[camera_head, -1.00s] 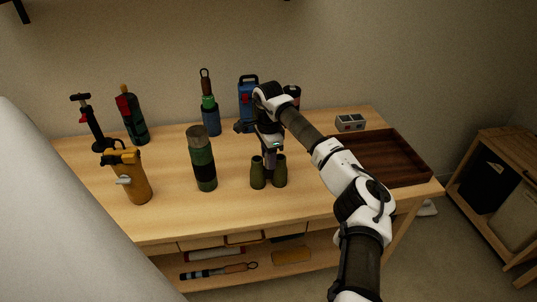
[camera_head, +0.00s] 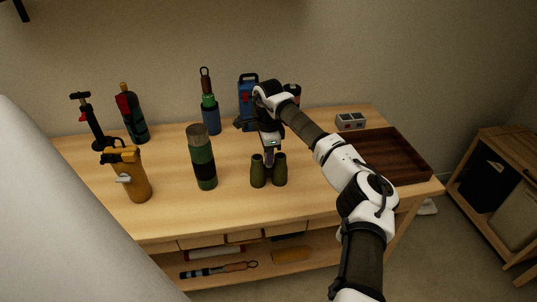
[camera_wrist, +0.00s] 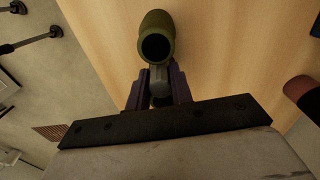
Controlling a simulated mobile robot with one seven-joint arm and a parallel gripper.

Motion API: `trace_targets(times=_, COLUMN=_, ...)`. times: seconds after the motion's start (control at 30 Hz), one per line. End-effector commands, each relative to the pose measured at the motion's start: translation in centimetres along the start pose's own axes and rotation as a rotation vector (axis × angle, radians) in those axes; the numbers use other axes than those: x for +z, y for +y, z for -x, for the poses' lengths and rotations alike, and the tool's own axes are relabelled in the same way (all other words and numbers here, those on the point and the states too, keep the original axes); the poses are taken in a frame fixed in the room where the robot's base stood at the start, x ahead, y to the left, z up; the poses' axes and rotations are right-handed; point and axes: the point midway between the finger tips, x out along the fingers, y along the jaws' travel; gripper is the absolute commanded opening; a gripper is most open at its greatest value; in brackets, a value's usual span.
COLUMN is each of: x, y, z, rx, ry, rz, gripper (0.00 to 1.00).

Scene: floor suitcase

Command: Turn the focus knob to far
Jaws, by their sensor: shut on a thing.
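The dark green binoculars (camera_head: 257,174) stand upright on the wooden table in the head view, with two barrels side by side. My gripper (camera_head: 269,158) points down at them from above, over the gap between the barrels. In the wrist view, one green barrel (camera_wrist: 156,22) shows at the top with its dark round opening. The grey focus knob (camera_wrist: 159,76) sits just below it, between the fingers of my gripper (camera_wrist: 158,88). The fingers are shut on the knob and hide part of it. The knob's setting cannot be read.
A green flask (camera_head: 202,160) stands left of the binoculars. A yellow blowtorch-like tool (camera_head: 137,183) is farther left. A dark wooden tray (camera_head: 398,160) lies at the right. A blue case (camera_head: 246,100) stands behind my gripper. The table front is clear.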

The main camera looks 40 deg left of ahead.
Motion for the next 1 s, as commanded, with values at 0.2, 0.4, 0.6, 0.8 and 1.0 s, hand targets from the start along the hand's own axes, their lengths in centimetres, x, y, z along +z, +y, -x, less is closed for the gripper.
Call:
trace_targets(times=0.2, x=-0.14, y=-0.02, z=0.04, rx=-0.001, ry=0.002, rz=-0.171, gripper=0.0)
trace_targets(times=0.4, x=-0.12, y=-0.05, z=0.05, rx=-0.002, ry=0.002, rz=-0.318, gripper=0.0)
trace_targets(times=0.6, x=-0.09, y=-0.05, z=0.03, rx=-0.001, ry=0.0, rz=-0.428, gripper=0.0)
trace_targets(times=0.8, x=-0.05, y=-0.05, z=0.04, rx=-0.001, ry=-0.001, rz=-0.49, gripper=0.0)
trace_targets(times=1.0, x=-0.05, y=-0.05, z=0.04, rx=-0.001, ry=-0.001, rz=-0.511, gripper=0.0)
